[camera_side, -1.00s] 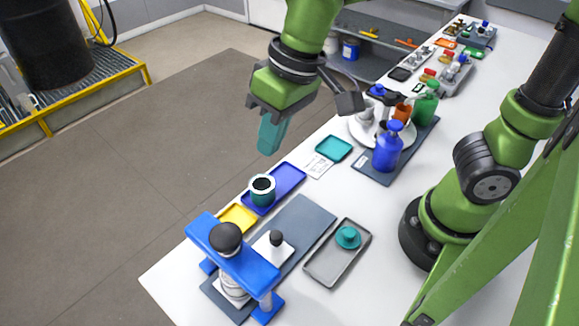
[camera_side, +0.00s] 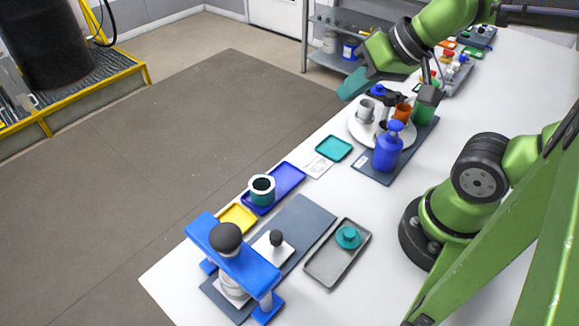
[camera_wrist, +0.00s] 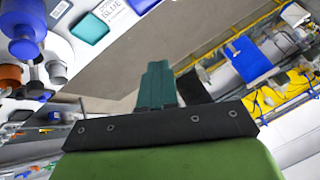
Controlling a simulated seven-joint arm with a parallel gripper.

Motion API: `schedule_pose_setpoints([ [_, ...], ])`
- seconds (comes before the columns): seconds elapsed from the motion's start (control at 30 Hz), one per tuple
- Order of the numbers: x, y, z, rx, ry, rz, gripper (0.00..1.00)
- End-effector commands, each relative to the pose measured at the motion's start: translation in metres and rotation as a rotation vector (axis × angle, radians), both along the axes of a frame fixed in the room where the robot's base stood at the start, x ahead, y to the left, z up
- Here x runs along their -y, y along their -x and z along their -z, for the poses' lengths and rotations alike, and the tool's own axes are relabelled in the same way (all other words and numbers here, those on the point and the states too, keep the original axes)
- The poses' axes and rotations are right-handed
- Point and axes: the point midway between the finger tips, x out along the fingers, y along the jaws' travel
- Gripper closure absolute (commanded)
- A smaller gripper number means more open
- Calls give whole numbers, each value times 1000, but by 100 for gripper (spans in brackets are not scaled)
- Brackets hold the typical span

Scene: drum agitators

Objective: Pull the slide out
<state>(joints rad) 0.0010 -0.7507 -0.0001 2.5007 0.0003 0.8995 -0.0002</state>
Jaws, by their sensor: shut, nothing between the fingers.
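A blue press frame (camera_side: 232,254) with a black ball knob (camera_side: 226,238) on top stands at the near end of the table. A small white slide (camera_side: 264,251) with a black knob (camera_side: 276,238) sits beside the frame on a dark grey base plate (camera_side: 304,221); its far part is under the frame's edge or close to it, I cannot tell which. My gripper (camera_side: 353,86) is far up and back from the slide, above the round white turntable's far left edge. Its teal fingers (camera_wrist: 157,86) are shut and empty in the wrist view.
A teal ring cup (camera_side: 262,190) stands on a blue tray (camera_side: 289,180), beside a yellow tray (camera_side: 238,217). A grey tray (camera_side: 328,269) holds a teal knobbed part (camera_side: 348,237). A white turntable (camera_side: 360,133) with vessels and a blue bottle (camera_side: 387,153) stand farther back.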

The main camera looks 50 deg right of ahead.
Motion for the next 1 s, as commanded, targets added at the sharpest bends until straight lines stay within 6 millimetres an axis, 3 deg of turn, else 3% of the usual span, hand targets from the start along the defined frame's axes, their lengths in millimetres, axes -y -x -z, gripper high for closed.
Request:
schedule_pose_setpoints([
  [0.47, 0, 0, 0, -1, 0, -1, 100],
  [0.67, -10, -3, 11, -54, 1, -41, 71],
  [0.8, -31, -23, 21, -166, 13, -120, 49],
  [1.0, -80, -54, 39, -426, 34, -225, 48],
])
